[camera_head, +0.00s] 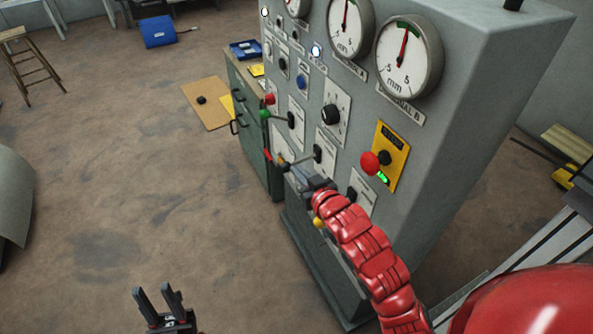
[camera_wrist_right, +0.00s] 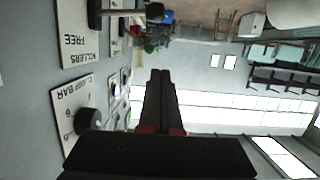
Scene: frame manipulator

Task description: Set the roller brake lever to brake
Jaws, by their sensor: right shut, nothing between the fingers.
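A plate lettered "ROLLERS" and "FREE" (camera_wrist_right: 76,38) shows upside down in the right wrist view. A lever with a grey rod (camera_wrist_right: 122,13) crosses the top edge there, out from a black hub. In the head view, several levers stick out of the grey panel: one with a green knob (camera_head: 265,115), one with a yellow knob (camera_head: 318,222). I cannot tell which is the roller brake lever. My right gripper (camera_head: 287,168) is at the panel's lower front, near the middle levers; its closed fingers (camera_wrist_right: 160,78) hold nothing. My left gripper (camera_head: 158,294) is open and empty, low over the floor.
The control panel (camera_head: 480,70) carries dials, knobs and a red mushroom button (camera_head: 369,162). A green cabinet (camera_head: 258,140) stands beyond its left end. Cardboard (camera_head: 208,110) lies on the floor. The floor left of the panel is mostly clear.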

